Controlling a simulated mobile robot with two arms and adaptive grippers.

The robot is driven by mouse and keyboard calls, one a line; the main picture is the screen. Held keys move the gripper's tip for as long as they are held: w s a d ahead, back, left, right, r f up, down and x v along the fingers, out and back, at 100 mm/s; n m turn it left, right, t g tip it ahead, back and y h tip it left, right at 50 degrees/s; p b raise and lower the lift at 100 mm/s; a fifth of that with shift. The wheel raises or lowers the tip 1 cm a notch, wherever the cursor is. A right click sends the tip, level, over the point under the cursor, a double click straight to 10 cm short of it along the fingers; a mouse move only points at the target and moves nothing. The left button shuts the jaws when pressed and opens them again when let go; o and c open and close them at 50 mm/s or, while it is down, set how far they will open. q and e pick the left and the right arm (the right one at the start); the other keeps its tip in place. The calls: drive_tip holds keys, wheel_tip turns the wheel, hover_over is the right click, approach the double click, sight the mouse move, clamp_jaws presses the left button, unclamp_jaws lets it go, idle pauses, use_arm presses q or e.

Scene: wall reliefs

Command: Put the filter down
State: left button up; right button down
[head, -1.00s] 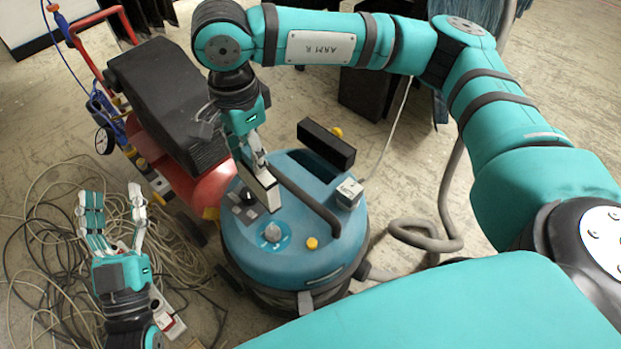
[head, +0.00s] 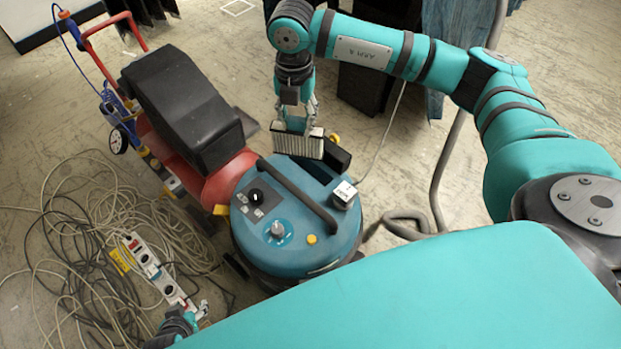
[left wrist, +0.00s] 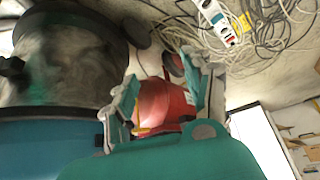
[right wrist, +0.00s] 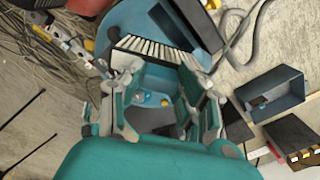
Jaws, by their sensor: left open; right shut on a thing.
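My right gripper (head: 297,112) is shut on the filter (head: 299,144), a pale pleated block with a dark frame. It holds the filter over the back of the blue vacuum cleaner's lid (head: 262,228). The filter's pleats also show in the right wrist view (right wrist: 160,50), beyond the fingers. I cannot tell whether the filter touches the lid. A dark opening in the lid is partly hidden under it. A black block (head: 338,157) is just right of the filter. My left gripper (head: 196,316) is low at the bottom edge; the left wrist view shows it open and empty (left wrist: 165,85).
A curved black handle (head: 300,195) crosses the lid, with a small white-topped box (head: 345,193) beside it. A red machine with a black cover (head: 185,105) stands left. Tangled cables and a power strip (head: 150,260) lie on the floor. A grey hose (head: 405,218) is right.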

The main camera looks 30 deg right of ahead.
use_arm(q)
drive_tip(key=s+a+f+g+p, duration=0.2)
drive_tip(key=s+f+g, duration=0.15)
drive_tip(key=s, duration=0.35)
wheel_tip(320, 180, up, 10)
drive_tip(key=w+b, duration=0.1)
drive_tip(key=b, duration=0.2)
drive_tip(key=shift+r+y, duration=0.25)
drive_tip(key=shift+y, duration=0.15)
use_arm(e)
drive_tip(key=shift+w+d+f+m, duration=0.1)
drive_tip(key=shift+d+f+m, duration=0.7)
drive_tip(key=shift+f, duration=2.2)
drive_tip(key=shift+d+f+m, duration=0.35)
drive_tip(key=shift+f+m, duration=1)
drive_tip(key=shift+f, duration=1.65)
drive_tip(key=shift+w+d+f+m, duration=0.1)
drive_tip(key=shift+d+f+m, duration=0.7)
drive_tip(key=shift+f, duration=2.2)
use_arm(q)
drive_tip(key=shift+w+a+r+t+b, duration=0.1)
drive_tip(key=shift+w+t+b, duration=0.05)
drive_tip(key=shift+t+b, duration=0.15)
use_arm(e)
drive_tip(key=shift+a+f+m, duration=0.15)
drive_tip(key=shift+a+m, duration=0.1)
drive_tip(key=c, duration=0.9)
unclamp_jaws()
use_arm(q)
drive_tip(key=shift+r, duration=0.1)
